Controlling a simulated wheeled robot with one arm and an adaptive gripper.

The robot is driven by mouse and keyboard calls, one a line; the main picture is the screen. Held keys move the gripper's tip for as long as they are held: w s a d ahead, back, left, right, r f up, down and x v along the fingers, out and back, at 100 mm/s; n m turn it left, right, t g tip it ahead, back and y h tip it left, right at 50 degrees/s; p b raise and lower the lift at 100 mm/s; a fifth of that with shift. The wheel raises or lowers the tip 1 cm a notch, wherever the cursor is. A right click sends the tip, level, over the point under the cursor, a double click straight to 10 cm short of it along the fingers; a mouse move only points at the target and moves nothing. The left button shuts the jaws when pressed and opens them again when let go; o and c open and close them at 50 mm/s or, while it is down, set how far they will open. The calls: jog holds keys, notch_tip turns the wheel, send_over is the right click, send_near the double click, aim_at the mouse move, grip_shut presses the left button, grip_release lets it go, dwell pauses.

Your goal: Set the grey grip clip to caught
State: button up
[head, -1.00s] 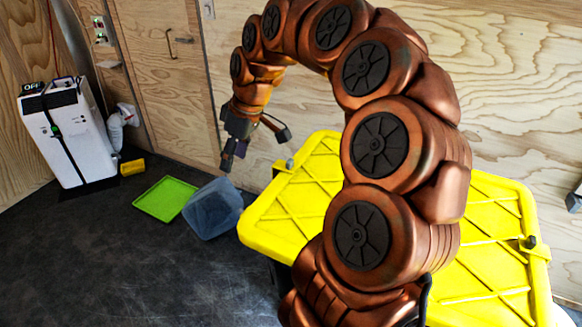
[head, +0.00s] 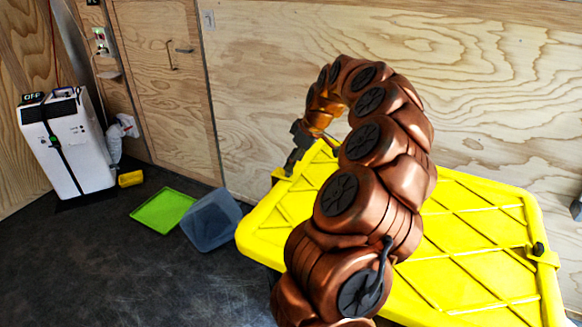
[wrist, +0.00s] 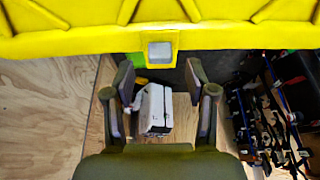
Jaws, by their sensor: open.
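A grey square clip (wrist: 160,51) sits in a yellow tab on the edge of the yellow lid (wrist: 60,45), which fills the top of the wrist view. My gripper (wrist: 160,82) is open and empty, its two dark fingers apart on either side of the clip's line. The clip appears just beyond the fingertips, with no contact visible. In the head view my gripper (head: 293,162) is at the far left corner of the yellow lid (head: 480,230); the clip there is hidden. A dark clip (head: 539,249) shows on the lid's right edge.
A white machine (head: 68,150) with an OFF sign stands at the left wall. A green tray (head: 163,210), a translucent bin (head: 211,220) and a small yellow box (head: 131,179) lie on the dark floor. The floor at front left is clear. Plywood walls stand behind.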

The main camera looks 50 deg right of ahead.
jog(key=shift+x, duration=1.8)
jog(key=shift+c, duration=0.3)
grip_shut()
